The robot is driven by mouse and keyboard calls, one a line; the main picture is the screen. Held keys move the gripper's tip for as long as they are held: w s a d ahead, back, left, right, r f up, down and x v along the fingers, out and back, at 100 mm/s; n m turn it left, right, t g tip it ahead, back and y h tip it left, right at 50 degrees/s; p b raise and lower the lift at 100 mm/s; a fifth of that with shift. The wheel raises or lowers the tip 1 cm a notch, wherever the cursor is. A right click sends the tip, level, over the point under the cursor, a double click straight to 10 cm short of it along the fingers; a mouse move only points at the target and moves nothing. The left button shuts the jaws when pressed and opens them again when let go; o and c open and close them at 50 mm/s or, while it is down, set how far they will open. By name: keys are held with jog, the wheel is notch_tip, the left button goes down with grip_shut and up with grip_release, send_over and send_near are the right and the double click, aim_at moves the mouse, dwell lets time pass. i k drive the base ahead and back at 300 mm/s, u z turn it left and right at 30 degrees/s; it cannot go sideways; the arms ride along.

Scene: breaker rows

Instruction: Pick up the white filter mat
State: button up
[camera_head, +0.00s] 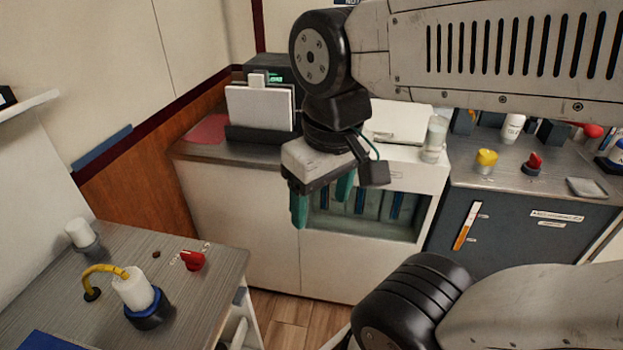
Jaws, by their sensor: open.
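A white square panel with a small tab on top (260,107), which looks like the white filter mat, stands upright in a black holder (258,134) on the back counter. My gripper (322,200) has teal fingers pointing down and is open and empty. It hangs in front of the counter, to the right of the white panel and nearer to me, apart from it. My arm's wrist covers part of the counter just right of the holder.
A dark device with a green display (277,74) stands behind the panel, and a red mat (208,129) lies left. A glass (434,138) stands right of my wrist. The near left bench (205,237) carries a red knob (193,260) and a white cylinder (133,288).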

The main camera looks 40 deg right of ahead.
aim_at(256, 106)
jog(key=u, duration=1.85)
jog(key=k, duration=1.25)
jog(key=z, duration=1.75)
jog(key=i, duration=0.5)
jog(key=z, duration=0.05)
